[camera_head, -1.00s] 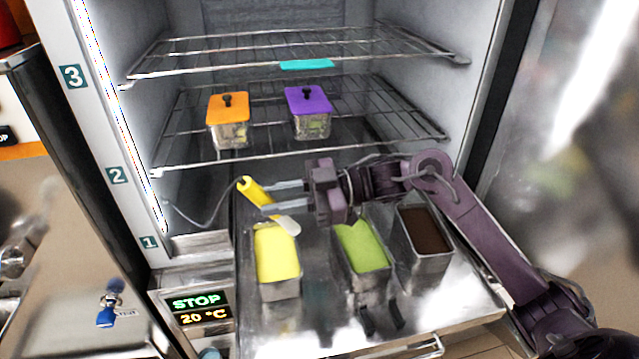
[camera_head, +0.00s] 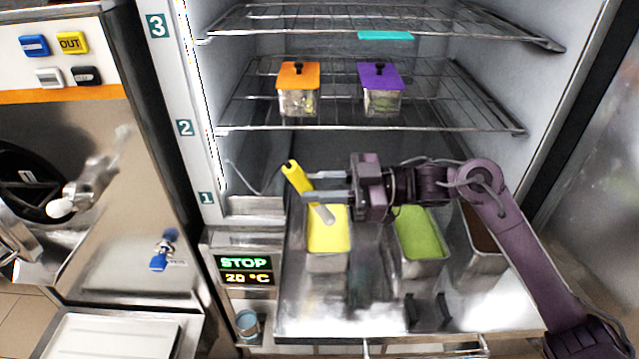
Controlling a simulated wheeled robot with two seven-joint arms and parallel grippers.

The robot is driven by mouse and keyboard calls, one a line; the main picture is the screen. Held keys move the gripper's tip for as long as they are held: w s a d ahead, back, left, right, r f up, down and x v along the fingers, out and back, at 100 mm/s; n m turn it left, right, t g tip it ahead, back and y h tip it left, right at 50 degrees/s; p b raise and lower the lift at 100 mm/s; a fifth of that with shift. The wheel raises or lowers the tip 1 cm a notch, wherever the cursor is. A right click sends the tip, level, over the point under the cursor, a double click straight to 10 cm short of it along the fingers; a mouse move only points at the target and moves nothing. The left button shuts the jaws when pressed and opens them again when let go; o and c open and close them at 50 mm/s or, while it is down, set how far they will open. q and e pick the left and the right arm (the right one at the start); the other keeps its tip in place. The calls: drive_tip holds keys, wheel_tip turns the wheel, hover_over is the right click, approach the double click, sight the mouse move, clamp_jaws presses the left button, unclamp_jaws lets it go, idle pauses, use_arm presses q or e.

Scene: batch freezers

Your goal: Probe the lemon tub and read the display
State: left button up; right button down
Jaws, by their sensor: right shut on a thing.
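The lemon tub (camera_head: 328,262) is a metal pan of yellow gelato at the left of the pulled-out bottom drawer. My right gripper (camera_head: 308,187) is shut on the yellow-handled probe (camera_head: 296,177), whose cable runs back toward the left wall. The probe is tilted, and its pale metal end lies over the back part of the lemon surface in the picture. I cannot tell whether it touches. The display (camera_head: 246,270) reads STOP in green and 20 °C in amber. My left gripper is not in view.
A green tub (camera_head: 422,232) and a brown tub (camera_head: 484,240) stand to the right in the drawer. Orange-lidded (camera_head: 298,78) and purple-lidded (camera_head: 381,78) containers sit on the shelf above. A machine (camera_head: 110,220) stands at left.

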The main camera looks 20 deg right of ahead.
drive_tip(key=shift+f+b, duration=0.8)
drive_tip(key=shift+f, duration=0.65)
drive_tip(key=shift+f+b, duration=1.45)
drive_tip(key=shift+f, duration=0.85)
drive_tip(key=shift+r, duration=0.1)
wheel_tip(320, 180, up, 10)
drive_tip(key=p, duration=0.8)
